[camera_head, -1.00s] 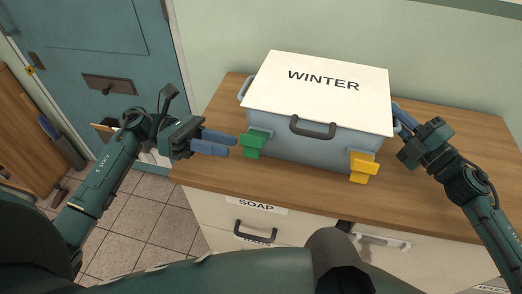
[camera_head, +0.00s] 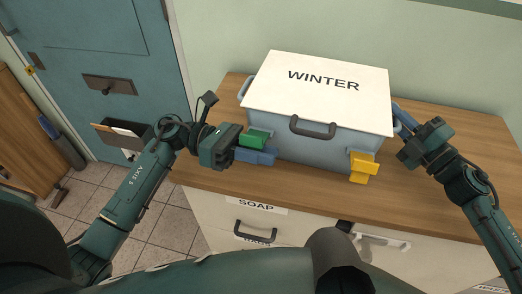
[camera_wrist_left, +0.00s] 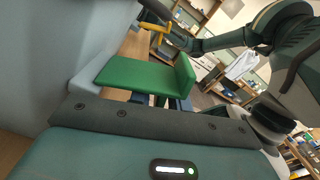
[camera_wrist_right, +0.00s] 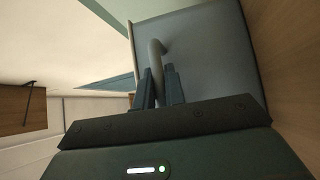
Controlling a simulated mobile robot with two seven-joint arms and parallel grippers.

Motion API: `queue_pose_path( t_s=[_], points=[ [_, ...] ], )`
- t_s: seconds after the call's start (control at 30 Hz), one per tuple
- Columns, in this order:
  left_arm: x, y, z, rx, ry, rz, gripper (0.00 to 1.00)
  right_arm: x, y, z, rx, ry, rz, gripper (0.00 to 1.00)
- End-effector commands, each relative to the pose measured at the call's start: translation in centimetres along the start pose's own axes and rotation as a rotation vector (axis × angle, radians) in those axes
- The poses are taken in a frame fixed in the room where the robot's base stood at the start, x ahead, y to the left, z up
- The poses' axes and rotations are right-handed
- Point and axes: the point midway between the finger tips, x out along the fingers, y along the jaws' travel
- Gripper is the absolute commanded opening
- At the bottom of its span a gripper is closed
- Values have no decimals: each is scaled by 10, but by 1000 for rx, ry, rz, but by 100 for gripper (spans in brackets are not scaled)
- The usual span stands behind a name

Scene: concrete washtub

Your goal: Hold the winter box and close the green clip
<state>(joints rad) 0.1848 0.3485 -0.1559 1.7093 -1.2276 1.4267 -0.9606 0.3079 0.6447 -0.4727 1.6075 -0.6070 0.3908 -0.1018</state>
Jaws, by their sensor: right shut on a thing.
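The grey-blue winter box (camera_head: 310,142) with a white lid (camera_head: 320,95) marked WINTER stands on the wooden counter. The green clip (camera_head: 257,138) is on its front left; in the left wrist view it is a flat plate with a raised end (camera_wrist_left: 150,76). My left gripper (camera_head: 262,156) is at the green clip, its fingers just below the plate and partly hidden by it. They look open, and I cannot tell whether they touch it. My right gripper (camera_wrist_right: 160,88) is shut on the grey side handle (camera_wrist_right: 157,52) at the box's right end.
A yellow clip (camera_head: 363,166) is on the box's front right. A dark handle (camera_head: 312,127) is at the front middle. The counter (camera_head: 455,125) is clear to the right. Drawers (camera_head: 275,220) lie below, and a blue door (camera_head: 95,60) stands at the left.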

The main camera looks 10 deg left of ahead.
Motion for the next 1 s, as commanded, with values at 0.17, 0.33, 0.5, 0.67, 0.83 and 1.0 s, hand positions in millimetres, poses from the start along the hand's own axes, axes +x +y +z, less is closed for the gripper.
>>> queue_pose_path(
  t_s=[0.17,0.33,0.5,0.67,0.83,1.0],
  points=[
    [0,0,0,0,0,0,4,0,0,0,0,-1,0,0],
    [0,0,0,0,0,0,0,0,0,0,0,-1,0,0],
    [0,0,0,-2,0,0,0,0,0,0,0,-1,0,0],
    [0,0,1,-26,1,1,0,0,0,0,0,-1,-1,0],
    [-1,-2,5,-98,3,1,0,0,0,0,0,-1,-1,0],
    [-1,-3,12,-225,3,2,0,0,0,0,0,-1,-1,0]
  ],
)
